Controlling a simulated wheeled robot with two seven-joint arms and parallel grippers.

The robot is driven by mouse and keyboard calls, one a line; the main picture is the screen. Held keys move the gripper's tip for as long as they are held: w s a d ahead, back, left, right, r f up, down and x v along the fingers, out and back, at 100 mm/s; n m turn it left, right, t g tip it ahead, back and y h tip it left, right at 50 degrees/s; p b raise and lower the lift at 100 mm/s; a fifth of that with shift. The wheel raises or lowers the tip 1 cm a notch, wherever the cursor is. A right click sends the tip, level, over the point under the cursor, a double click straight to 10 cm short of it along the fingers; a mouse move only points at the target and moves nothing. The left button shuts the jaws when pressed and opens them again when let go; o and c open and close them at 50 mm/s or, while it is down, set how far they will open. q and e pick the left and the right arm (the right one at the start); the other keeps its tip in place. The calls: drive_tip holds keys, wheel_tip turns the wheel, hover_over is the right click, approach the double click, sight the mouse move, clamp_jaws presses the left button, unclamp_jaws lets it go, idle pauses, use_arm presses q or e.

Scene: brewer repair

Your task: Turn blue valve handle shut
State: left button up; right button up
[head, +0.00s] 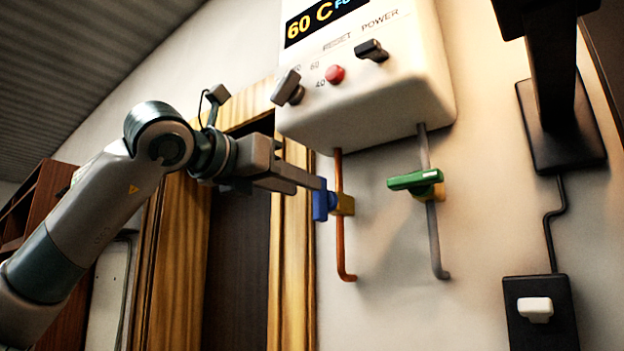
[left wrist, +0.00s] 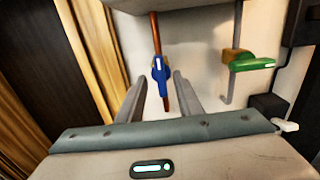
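The blue valve handle (head: 322,203) sits on a brass valve body (head: 345,204) on the copper pipe (head: 340,250) below the white heater (head: 380,90). In the left wrist view the blue handle (left wrist: 160,70) lies roughly in line with its pipe, between and just ahead of the fingertips. My left gripper (head: 318,186) reaches in from the left, right at the blue handle. Its two fingers (left wrist: 158,80) are spread apart with a gap around the handle; I cannot tell if either touches it. My right gripper is not clearly visible.
A green valve handle (head: 415,179) lies crosswise on the grey pipe (head: 433,235) to the right. A black switch box (head: 540,320) is at lower right. A wooden door frame (head: 290,230) stands behind my left arm.

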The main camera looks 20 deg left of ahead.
sight(322, 200)
use_arm(q)
drive_tip(key=shift+p+x, duration=0.85)
drive_tip(key=shift+x, duration=1.65)
clamp_jaws()
